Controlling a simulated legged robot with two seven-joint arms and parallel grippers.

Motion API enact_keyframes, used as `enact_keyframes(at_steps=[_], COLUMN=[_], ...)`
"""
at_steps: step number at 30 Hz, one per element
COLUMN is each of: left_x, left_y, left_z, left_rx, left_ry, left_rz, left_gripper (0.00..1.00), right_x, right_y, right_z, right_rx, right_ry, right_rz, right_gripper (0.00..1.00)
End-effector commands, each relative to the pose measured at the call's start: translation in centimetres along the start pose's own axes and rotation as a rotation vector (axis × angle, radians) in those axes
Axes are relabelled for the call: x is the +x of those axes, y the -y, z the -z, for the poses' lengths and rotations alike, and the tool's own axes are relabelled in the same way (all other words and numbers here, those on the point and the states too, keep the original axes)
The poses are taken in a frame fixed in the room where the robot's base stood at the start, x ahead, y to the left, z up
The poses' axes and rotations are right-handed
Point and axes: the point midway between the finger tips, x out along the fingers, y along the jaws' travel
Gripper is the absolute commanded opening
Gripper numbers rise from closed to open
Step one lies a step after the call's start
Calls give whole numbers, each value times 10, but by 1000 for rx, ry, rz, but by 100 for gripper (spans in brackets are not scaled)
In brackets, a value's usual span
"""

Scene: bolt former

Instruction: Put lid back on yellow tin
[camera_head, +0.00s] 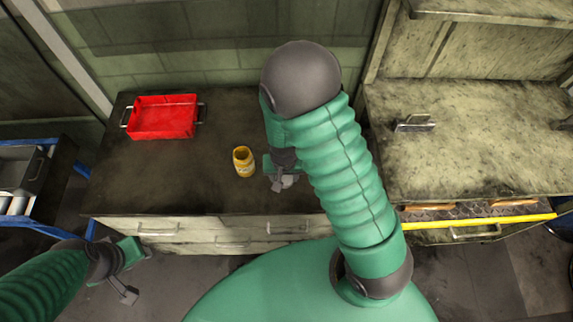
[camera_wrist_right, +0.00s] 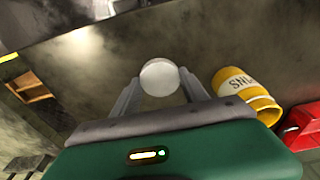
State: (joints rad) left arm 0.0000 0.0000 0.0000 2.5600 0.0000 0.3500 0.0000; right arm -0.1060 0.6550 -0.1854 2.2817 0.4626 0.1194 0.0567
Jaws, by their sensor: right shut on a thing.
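The yellow tin (camera_head: 244,161) stands upright and open on the dark worktop, just left of my right gripper in the head view. In the right wrist view the yellow tin (camera_wrist_right: 245,92) shows at the right, with a white label band and dark lettering. My right gripper (camera_head: 283,182) is low over the worktop. In the wrist view its two fingers (camera_wrist_right: 160,82) are shut on a pale round lid (camera_wrist_right: 159,77), apart from the tin. My left gripper (camera_head: 133,272) hangs in front of the counter at lower left; its jaw state is unclear.
A red tray (camera_head: 163,117) with side handles stands at the back left of the worktop (camera_head: 200,190). Drawers with handles (camera_head: 158,231) line the counter's front. A second bench (camera_head: 480,150) with a metal handle piece stands at the right. A blue-framed rack is at far left.

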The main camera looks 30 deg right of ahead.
Motion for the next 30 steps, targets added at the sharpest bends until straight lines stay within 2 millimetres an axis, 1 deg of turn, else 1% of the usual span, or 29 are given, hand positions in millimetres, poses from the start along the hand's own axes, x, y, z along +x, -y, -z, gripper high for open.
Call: enact_keyframes(at_steps=[1,6,9,12,16,26,29,30], left_x=[4,7,7,6,6,6,6,6], left_y=[0,0,0,0,0,0,0,0], left_z=[-1,-2,-2,-2,-2,-2,-2,-2], left_rx=[0,0,0,0,0,0,0,0], left_ry=[0,0,0,0,0,0,0,0], left_rz=[0,0,0,0,0,0,0,0], left_gripper=[36,36,36,36,36,36,36,36], right_x=[-2,-12,-17,-20,-22,-22,-24,-26], right_y=[4,13,17,20,21,21,25,31], right_z=[-14,-60,-79,-92,-99,-100,-95,-90], right_rx=[-4,-7,-5,-3,1,1,-20,-49], right_ry=[1,1,0,1,0,0,-1,-4], right_rz=[1,1,1,0,0,0,4,9], right_gripper=[15,15,15,15,15,15,15,15])
